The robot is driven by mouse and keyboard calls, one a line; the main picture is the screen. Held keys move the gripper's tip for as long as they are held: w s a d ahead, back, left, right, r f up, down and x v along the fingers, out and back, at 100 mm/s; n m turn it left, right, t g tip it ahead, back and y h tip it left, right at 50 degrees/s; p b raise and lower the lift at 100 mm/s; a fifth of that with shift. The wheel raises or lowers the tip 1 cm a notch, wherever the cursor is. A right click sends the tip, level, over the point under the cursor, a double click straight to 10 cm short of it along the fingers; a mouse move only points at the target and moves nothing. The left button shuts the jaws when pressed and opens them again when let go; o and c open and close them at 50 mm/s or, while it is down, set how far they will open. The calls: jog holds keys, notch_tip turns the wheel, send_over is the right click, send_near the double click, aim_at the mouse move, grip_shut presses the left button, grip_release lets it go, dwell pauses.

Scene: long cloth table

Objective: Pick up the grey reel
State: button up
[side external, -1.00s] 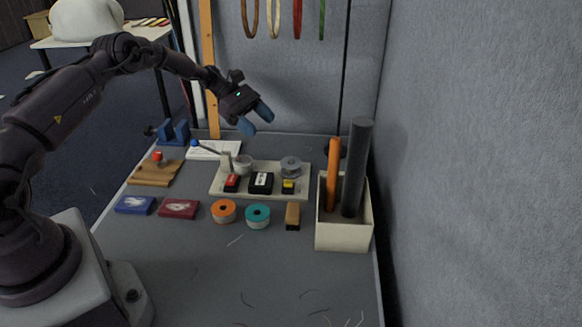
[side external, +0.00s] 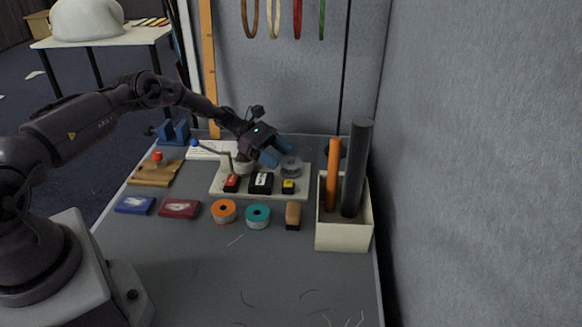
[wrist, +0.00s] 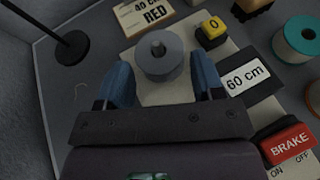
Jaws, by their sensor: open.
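The grey reel (side external: 291,167) sits on the pale tray (side external: 220,188) at its back right. In the wrist view the reel (wrist: 159,54) shows from above, with a hole or post at its centre, just ahead of and between my blue fingertips. My gripper (side external: 279,152) is open and empty, low over the back of the tray, with its fingertips right by the reel. In the wrist view one finger of my gripper (wrist: 161,80) is at each side of the reel. I cannot tell whether either finger touches it.
The tray also holds a red BRAKE block (wrist: 288,142), a black 60 cm block (side external: 261,183) and a yellow block (wrist: 211,30). A cream box (side external: 344,235) with tall orange and dark tubes stands to the right. Orange (side external: 223,211) and teal (side external: 257,216) reels lie in front.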

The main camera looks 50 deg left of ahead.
aim_at(289, 162)
jog(key=x, duration=0.4)
jog(key=shift+w+f, duration=0.1)
jog(key=shift+f, duration=0.1)
jog(key=c, duration=0.6)
jog(key=shift+o, duration=0.2)
jog(key=shift+r, duration=0.1)
